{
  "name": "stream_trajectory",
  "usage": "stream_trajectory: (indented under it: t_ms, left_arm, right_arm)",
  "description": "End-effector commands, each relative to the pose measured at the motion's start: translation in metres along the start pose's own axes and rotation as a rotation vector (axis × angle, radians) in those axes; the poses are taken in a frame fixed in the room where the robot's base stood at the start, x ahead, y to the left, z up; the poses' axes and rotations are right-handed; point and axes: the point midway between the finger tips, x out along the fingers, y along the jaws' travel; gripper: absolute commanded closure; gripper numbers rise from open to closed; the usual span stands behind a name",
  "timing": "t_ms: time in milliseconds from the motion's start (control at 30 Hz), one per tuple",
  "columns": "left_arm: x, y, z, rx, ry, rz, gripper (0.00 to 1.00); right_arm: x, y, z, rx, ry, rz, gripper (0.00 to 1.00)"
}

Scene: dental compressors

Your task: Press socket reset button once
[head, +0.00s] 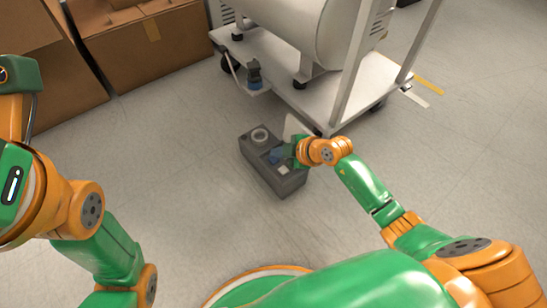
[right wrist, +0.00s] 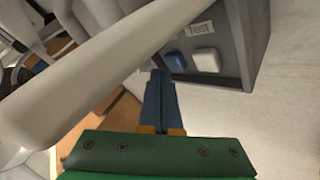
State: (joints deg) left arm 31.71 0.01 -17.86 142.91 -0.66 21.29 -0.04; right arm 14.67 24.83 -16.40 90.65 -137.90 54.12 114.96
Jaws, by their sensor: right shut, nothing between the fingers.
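A dark grey socket box (head: 262,172) lies on the floor in front of the cart, with a round socket (head: 260,135) at its far end. In the right wrist view, the box (right wrist: 235,30) has a blue button (right wrist: 175,61) and a white button (right wrist: 206,61) side by side; no reset label is legible. My right gripper (head: 281,156) is over the near half of the box. Its dark blue fingers (right wrist: 160,80) are shut and empty, with their tips beside the blue button; contact cannot be told. My left arm shows at the left, but its gripper is out of view.
A white wheeled cart (head: 300,98) carrying a large tank (head: 315,30) stands just behind the box. Cardboard boxes (head: 140,45) stand at the back left. A pale bar (right wrist: 85,75) crosses the wrist view. The floor left and right of the socket box is clear.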

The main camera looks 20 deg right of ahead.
Motion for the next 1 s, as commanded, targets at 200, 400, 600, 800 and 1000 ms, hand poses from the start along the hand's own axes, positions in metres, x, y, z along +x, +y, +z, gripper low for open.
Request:
stream_trajectory:
  t_ms: [200, 400, 600, 800, 1000]
  left_arm:
    - [0.0011, -0.0002, 0.0003, 0.000, 0.000, 0.000, 1.00]
    - [0.0010, -0.0002, 0.0003, 0.000, 0.000, 0.000, 1.00]
    - [0.0005, -0.0001, 0.0002, 0.000, 0.000, 0.000, 1.00]
    - [-0.0001, 0.0000, 0.0000, 0.000, 0.000, 0.000, 1.00]
    - [-0.0006, 0.0001, -0.0001, 0.000, 0.000, 0.000, 1.00]
  right_arm:
    - [0.0037, -0.0030, 0.0026, 0.001, 0.000, -0.001, 1.00]
    - [0.0037, -0.0030, 0.0027, 0.001, 0.000, -0.001, 1.00]
    - [0.0049, -0.0039, 0.0037, 0.001, 0.000, -0.001, 1.00]
    - [0.0066, -0.0051, 0.0050, 0.000, 0.000, -0.001, 1.00]
    - [0.0082, -0.0062, 0.0061, 0.000, 0.000, 0.000, 1.00]
